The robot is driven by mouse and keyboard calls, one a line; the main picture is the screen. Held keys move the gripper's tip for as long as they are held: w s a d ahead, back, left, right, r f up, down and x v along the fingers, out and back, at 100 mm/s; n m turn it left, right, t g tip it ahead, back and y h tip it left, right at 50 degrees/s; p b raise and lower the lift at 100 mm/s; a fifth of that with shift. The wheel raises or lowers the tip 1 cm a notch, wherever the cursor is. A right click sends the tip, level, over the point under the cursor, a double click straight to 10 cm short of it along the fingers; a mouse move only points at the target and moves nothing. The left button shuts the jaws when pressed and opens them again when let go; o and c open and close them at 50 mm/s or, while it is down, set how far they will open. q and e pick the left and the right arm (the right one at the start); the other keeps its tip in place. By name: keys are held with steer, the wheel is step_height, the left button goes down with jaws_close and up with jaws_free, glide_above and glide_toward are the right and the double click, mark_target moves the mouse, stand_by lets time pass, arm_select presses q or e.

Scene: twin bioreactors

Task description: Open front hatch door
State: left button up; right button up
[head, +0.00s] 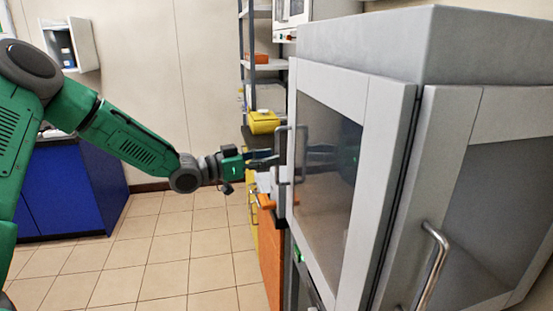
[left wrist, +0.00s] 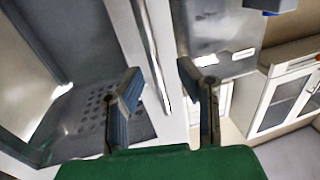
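A grey bioreactor cabinet (head: 372,42) fills the right of the head view. Its hatch door (head: 383,115), with a dark glass pane, looks shut and carries a vertical metal bar handle (head: 293,184) near its far edge. My left gripper (head: 272,158) reaches in from the left at the handle's height. In the left wrist view its two fingers (left wrist: 160,78) are spread apart, and the handle bar (left wrist: 151,55) shows in the gap between the tips. I cannot tell whether a finger touches the bar. My right gripper is not in view.
Another glazed panel with a curved metal handle (head: 432,270) is on the cabinet's near right face. Behind the gripper stand shelves with a yellow box (head: 263,122) and an orange cabinet (head: 269,252). A blue cabinet (head: 65,190) stands at left. The tiled floor (head: 160,255) between is clear.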

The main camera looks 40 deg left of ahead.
arm_select(q)
steer(key=shift+x, duration=1.3)
steer(key=shift+s+d, duration=0.1)
steer(key=shift+d, duration=0.05)
jaws_close()
